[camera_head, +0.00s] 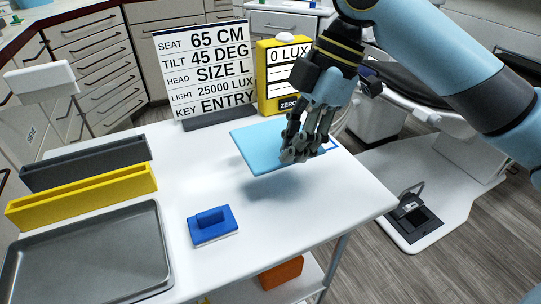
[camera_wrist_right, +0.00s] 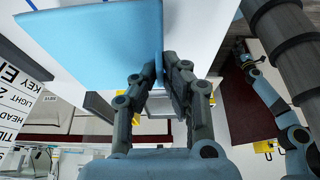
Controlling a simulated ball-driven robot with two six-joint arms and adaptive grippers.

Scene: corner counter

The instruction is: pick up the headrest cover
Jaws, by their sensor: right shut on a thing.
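The headrest cover is a flat light blue sheet (camera_head: 258,146), and it also shows large in the right wrist view (camera_wrist_right: 90,45). My right gripper (camera_head: 302,152) is shut on its right edge, and in the wrist view the two fingers (camera_wrist_right: 164,70) meet at that edge. The cover is held level above the white table, with a shadow below it. Part of it is hidden behind the fingers. A light blue arm at the right of the wrist view seems to be my left one; its gripper is too small to read.
The white table (camera_head: 170,185) bears a blue block with a handle (camera_head: 212,225), a grey tray (camera_head: 90,255), a yellow trough (camera_head: 85,197) and a dark trough (camera_head: 85,163). A sign board (camera_head: 205,75) and a yellow meter (camera_head: 283,75) stand behind the cover. The table's front right is clear.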

